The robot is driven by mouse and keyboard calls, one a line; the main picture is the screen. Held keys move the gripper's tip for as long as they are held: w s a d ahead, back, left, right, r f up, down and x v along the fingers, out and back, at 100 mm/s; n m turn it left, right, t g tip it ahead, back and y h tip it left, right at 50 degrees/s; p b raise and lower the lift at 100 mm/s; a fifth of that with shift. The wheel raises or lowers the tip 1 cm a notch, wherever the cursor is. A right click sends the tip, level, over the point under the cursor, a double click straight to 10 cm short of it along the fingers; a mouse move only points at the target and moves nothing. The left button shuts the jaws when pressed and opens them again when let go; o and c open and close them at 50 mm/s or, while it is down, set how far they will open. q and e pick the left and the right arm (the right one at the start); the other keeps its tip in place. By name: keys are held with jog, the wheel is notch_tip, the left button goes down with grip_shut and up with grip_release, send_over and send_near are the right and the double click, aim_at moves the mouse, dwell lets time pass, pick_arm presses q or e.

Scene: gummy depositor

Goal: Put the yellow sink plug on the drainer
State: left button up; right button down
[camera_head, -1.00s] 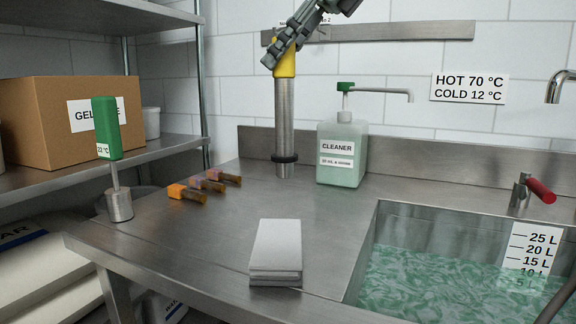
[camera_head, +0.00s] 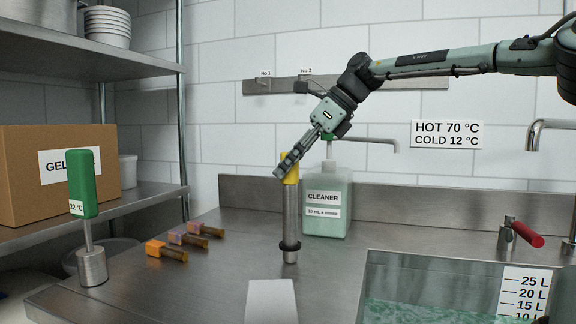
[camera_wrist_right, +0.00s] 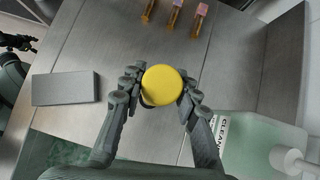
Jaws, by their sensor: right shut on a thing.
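The yellow sink plug is a steel tube (camera_head: 290,215) with a yellow top and a black ring near its foot. It is upright over the steel drainer (camera_head: 215,275), left of the sink. Its foot looks at or very near the surface; I cannot tell if it touches. My right gripper (camera_head: 287,166) is shut on the yellow top. In the right wrist view the round yellow top (camera_wrist_right: 161,85) sits between the fingers and hides the tube. My left gripper (camera_wrist_right: 20,42) shows small at the left edge there; its jaws are unclear.
A cleaner bottle (camera_head: 328,205) stands close behind the tube. A white block (camera_head: 271,303) lies in front. Several small orange-tipped pieces (camera_head: 168,251) and a green-handled tool (camera_head: 83,185) are at the left. The sink (camera_head: 450,275) holds green water.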

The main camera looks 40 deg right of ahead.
jog(key=shift+f, duration=0.1)
pick_arm(q)
jog(key=shift+a+r, duration=0.15)
pick_arm(e)
jog(key=c, duration=1.1)
grip_release()
jog(key=shift+r, duration=0.2)
pick_arm(q)
jog(key=shift+w+f+p, duration=0.1)
jog(key=shift+f+p, duration=0.25)
jog(key=shift+f, duration=0.4)
pick_arm(e)
jog(key=v, duration=1.2)
